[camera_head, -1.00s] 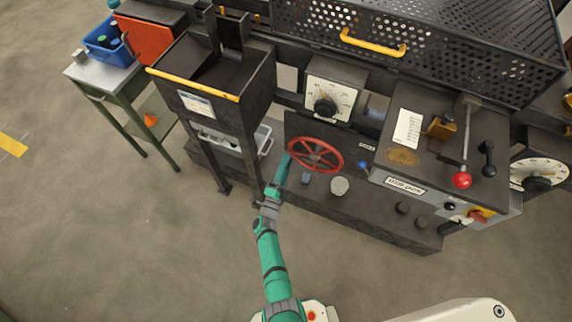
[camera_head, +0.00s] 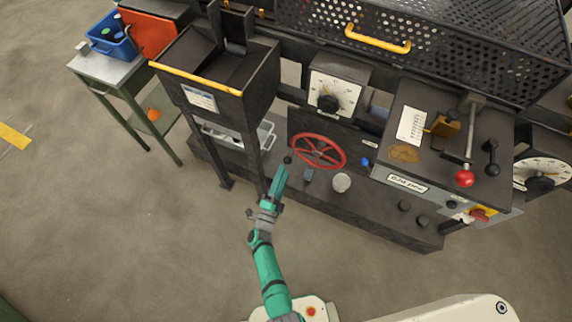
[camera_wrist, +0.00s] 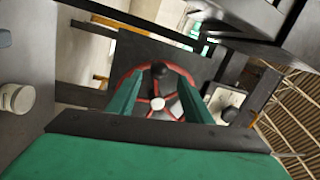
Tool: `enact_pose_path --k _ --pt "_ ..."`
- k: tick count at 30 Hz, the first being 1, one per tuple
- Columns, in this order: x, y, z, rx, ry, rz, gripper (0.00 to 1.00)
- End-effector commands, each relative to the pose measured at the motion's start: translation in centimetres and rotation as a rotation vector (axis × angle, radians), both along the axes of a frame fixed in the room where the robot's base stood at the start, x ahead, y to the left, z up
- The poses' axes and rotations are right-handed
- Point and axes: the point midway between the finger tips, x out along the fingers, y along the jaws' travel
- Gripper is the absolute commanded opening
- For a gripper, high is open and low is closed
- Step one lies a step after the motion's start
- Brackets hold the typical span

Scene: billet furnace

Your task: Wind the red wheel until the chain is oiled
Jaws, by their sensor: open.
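The red wheel (camera_head: 319,151) is a spoked handwheel on a dark upright panel, below the dial with a black knob. In the wrist view the red wheel (camera_wrist: 157,103) shows between and beyond my two green fingers, with a pale hub and a dark round knob near its rim. My gripper (camera_head: 282,171) is at the wheel's lower left in the head view, apart from the rim. In the wrist view my gripper (camera_wrist: 160,92) is open, with nothing between its fingers. The chain cannot be made out in these views.
A dark hopper (camera_head: 215,85) with a yellow bar stands left of the wheel. A dial box (camera_head: 336,88) is above it. A control panel with a red-knobbed lever (camera_head: 465,178) is to the right. A pale round can (camera_head: 341,183) sits on the ledge below.

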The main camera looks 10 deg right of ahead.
Motion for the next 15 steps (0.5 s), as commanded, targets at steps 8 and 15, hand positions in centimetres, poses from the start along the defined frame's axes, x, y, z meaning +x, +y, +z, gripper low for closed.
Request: enact_pose_path --k 8,15 --pt "-2.9 1.9 -0.6 -0.001 0.0 0.002 0.46" --pt "-3.4 2.1 -0.7 -0.001 -0.001 0.001 0.46"
